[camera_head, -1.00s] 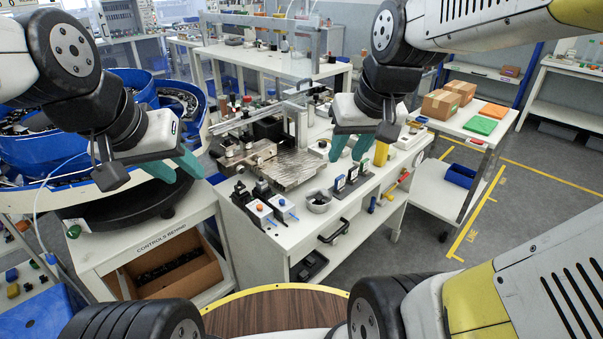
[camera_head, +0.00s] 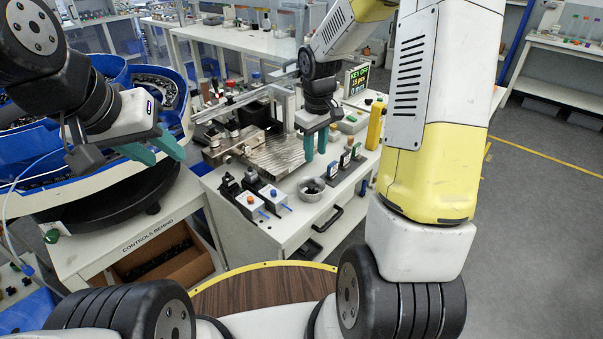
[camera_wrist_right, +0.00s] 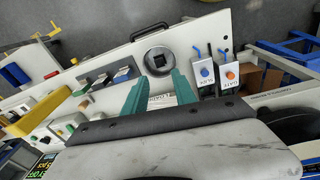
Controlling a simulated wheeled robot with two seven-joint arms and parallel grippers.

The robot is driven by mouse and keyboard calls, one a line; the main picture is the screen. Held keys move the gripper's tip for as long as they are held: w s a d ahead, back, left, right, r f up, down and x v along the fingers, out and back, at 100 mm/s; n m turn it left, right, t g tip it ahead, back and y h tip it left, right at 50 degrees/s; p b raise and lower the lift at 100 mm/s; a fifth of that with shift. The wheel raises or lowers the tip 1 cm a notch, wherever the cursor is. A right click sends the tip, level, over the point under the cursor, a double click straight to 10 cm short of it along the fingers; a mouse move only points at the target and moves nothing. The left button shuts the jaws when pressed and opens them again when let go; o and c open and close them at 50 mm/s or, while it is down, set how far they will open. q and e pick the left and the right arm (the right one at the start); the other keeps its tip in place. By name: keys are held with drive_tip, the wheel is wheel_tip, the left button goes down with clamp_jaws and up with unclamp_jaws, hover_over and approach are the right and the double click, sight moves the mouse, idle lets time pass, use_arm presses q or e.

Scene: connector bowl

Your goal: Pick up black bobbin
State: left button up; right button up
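A small metal bowl (camera_head: 311,189) stands near the front edge of the white workbench, with something black inside. The bowl also shows in the right wrist view (camera_wrist_right: 145,57), with a dark, squarish shape in it. I cannot tell whether this is the black bobbin. My right gripper (camera_head: 315,153) is open and empty, its teal fingers pointing down, above the bench near the bowl. In the right wrist view its fingertips (camera_wrist_right: 161,78) are apart, with the bowl just beyond them. My left gripper (camera_head: 164,158) is open and empty, beside the blue bowl feeder at the left.
Two switch boxes (camera_head: 250,204) stand left of the metal bowl, and a row of small holders (camera_head: 345,166) stands to its right. A metal fixture plate (camera_head: 285,153) lies behind.

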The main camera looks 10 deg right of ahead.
drive_tip(key=n+g, duration=0.1)
hover_over(311, 186)
wheel_tip(311, 186, down, 8)
drive_tip(key=shift+s+f, duration=0.1)
drive_tip(key=shift+f, duration=0.05)
wheel_tip(311, 186, down, 8)
drive_tip(key=shift+r, duration=0.1)
drive_tip(key=shift+c, duration=0.4)
clamp_jaws()
